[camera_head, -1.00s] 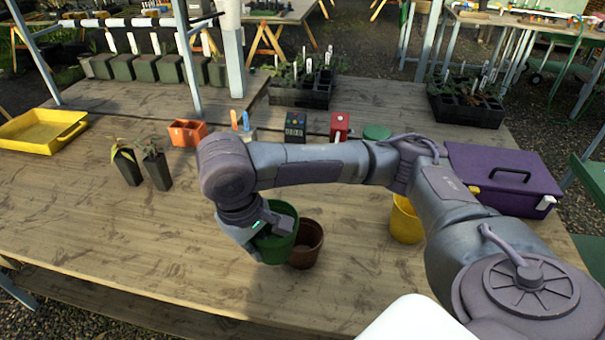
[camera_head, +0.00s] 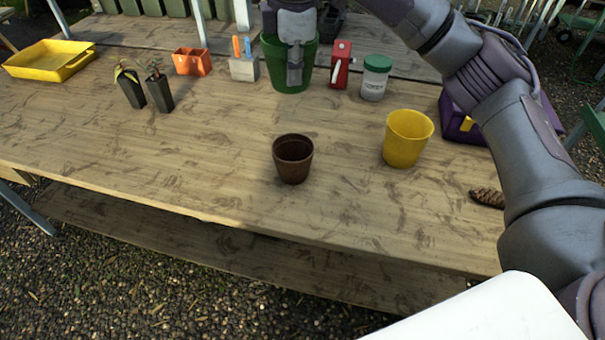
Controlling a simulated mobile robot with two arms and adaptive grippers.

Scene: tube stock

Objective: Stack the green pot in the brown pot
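The brown pot (camera_head: 293,167) stands upright and empty on the wooden table, its open mouth showing. The green pot (camera_head: 271,72) is at the top middle of the view, upright, beyond the brown pot and apart from it. My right gripper (camera_head: 294,70) is at the green pot with a grey finger down its near side, and looks shut on its wall. The pot seems held up above the table. The other finger is hidden. My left gripper is not in view.
A yellow pot (camera_head: 406,142) stands right of the brown pot. Behind are a red device (camera_head: 341,68), a green-lidded jar (camera_head: 374,80), an orange planter (camera_head: 192,62) and a tool block (camera_head: 244,69). A pine cone (camera_head: 487,197) lies at right. The table around the brown pot is clear.

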